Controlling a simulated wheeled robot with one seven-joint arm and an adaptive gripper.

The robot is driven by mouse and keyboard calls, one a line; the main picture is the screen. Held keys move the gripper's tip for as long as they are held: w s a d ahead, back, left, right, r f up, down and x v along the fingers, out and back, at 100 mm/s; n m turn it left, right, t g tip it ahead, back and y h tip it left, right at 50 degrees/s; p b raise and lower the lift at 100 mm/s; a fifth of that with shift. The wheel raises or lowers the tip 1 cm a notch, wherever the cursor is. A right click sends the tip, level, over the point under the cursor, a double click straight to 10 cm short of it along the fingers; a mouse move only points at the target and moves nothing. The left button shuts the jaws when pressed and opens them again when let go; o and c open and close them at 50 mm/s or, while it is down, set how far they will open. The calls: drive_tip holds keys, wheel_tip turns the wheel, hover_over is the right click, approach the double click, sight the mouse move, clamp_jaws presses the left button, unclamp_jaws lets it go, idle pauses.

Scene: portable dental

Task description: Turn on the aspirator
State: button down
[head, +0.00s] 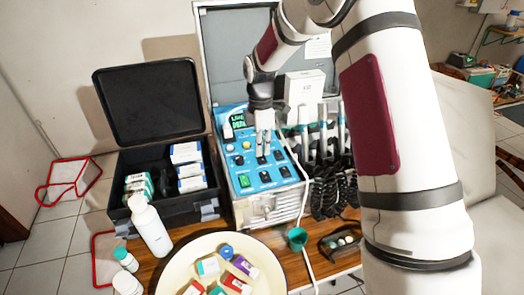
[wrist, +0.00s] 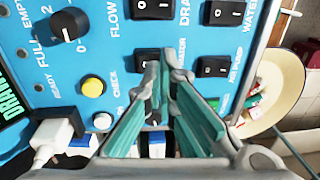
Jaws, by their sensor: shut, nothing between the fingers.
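The blue control panel (head: 238,160) of the dental unit carries a display, knobs, lit buttons and several black rocker switches. In the wrist view, the rocker switch (wrist: 146,58) beside a label ending in "TOR", partly covered by my fingers, looks like the aspirator switch. My gripper (wrist: 164,78) is shut and empty, its fingertips over the lower edge of that switch. I cannot tell whether they touch it. In the head view my gripper (head: 263,150) points down at the panel. The switch's on or off position is not clear.
A yellow button (wrist: 93,87) and a white plug (wrist: 55,140) are near. Hoses (head: 325,185) hang right of the unit. A round tray (head: 170,270) and white bottle (head: 151,228) stand in front.

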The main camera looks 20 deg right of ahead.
sight(262, 157)
wheel_tip(262, 157, up, 11)
drive_tip(key=shift+w, duration=0.4)
drive_tip(key=s+r+m+t, duration=0.1)
drive_tip(key=s+r+m, duration=0.3)
drive_tip(key=s+r, duration=0.3)
drive_tip(key=s+r+m+t, duration=0.1)
drive_tip(key=s+r+m, duration=0.35)
drive_tip(key=s, duration=0.55)
drive_tip(key=s+f+m+t, duration=0.1)
drive_tip(key=s+m+t, duration=0.2)
drive_tip(key=s+m, duration=0.6)
drive_tip(key=s, duration=0.8)
drive_tip(key=shift+s+f, duration=0.25)
drive_tip(key=shift+s, duration=0.15)
